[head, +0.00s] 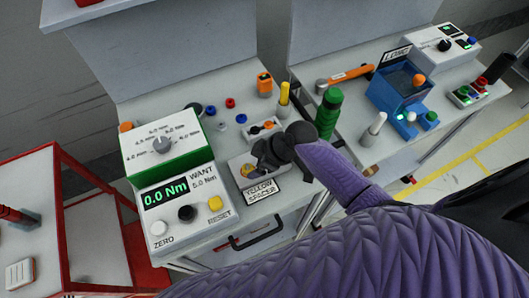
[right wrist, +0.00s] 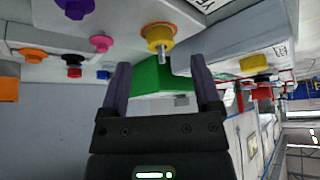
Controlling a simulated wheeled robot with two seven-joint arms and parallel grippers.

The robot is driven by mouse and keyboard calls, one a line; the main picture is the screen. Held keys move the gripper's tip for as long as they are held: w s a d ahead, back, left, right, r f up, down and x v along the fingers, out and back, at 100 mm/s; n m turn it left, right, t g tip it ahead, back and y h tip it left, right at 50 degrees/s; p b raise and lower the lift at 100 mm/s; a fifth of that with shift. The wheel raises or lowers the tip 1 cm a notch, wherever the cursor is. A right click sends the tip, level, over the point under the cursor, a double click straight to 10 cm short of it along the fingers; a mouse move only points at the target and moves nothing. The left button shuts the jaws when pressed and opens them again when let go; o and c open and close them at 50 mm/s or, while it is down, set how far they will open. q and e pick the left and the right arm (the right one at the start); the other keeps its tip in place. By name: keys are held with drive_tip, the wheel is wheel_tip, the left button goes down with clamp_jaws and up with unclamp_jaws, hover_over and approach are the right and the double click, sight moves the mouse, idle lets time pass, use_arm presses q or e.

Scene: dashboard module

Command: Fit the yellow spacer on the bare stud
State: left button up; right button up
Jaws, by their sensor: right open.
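My right gripper (head: 258,160) reaches over a small light tray with a label (head: 262,190) reading "YELLOW SPACER". A small yellow piece (head: 246,170) shows in this tray at the gripper's left, partly covered by the gripper. In the right wrist view the gripper (right wrist: 161,75) has its two fingers wide apart with nothing between them. Beyond the fingers is a round yellow piece (right wrist: 158,33) with an orange rim and a metal pin; I cannot tell whether it is the spacer. I cannot pick out the bare stud for sure. My left gripper is not in view.
A small block with orange knobs (head: 250,131), a yellow post (head: 284,92) and a green stack (head: 328,112) stand close by. A blue box (head: 398,88) is on the right bench.

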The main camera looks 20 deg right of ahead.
drive_tip(key=p+v, duration=0.1)
drive_tip(key=v, duration=0.5)
drive_tip(key=shift+r, duration=0.2)
